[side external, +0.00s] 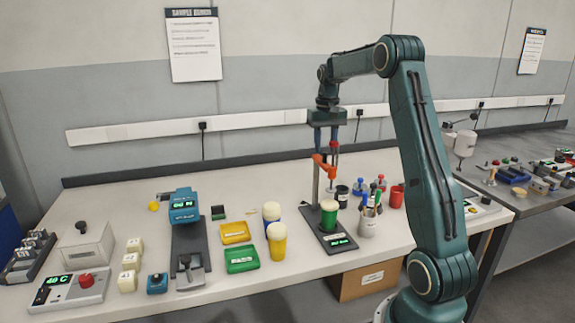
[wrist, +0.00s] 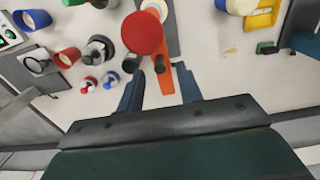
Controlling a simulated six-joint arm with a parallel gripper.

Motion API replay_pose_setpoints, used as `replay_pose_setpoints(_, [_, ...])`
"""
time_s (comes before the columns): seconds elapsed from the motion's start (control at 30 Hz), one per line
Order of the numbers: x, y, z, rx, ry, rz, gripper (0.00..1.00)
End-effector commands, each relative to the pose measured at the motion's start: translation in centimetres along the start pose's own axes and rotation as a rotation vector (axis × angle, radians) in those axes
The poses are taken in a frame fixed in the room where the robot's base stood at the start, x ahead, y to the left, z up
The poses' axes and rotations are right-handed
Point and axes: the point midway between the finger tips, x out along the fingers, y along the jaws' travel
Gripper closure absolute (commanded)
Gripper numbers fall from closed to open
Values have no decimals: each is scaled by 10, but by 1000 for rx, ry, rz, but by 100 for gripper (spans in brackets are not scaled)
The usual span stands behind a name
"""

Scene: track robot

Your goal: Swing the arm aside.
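My arm reaches over the bench from the right, with my gripper (side external: 326,148) pointing down above a small stand. In the wrist view my gripper (wrist: 160,84) has its two blue fingers spread apart. An orange clamp-like part (side external: 325,166) of the stand is just below the fingertips; in the wrist view the orange part (wrist: 183,82) shows between the fingers. I cannot tell whether the fingers touch it. A green cup with a pale top (side external: 329,216) stands on the stand's dark base. A red round top (wrist: 142,33) lies ahead of the fingers in the wrist view.
Left are a yellow cup (side external: 277,242), green tray (side external: 241,259), yellow tray (side external: 235,232) and blue-topped device (side external: 184,206). The bench's back strip left of the gripper is mostly clear.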

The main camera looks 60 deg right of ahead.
Motion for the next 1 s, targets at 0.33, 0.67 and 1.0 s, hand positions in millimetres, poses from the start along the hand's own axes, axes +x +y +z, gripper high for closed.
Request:
replay_pose_setpoints(0.33, [31,0,0,0,0,0,64])
replay_pose_setpoints(0.67, [33,0,0,0,0,0,64])
replay_pose_setpoints(1.0, [33,0,0,0,0,0,100])
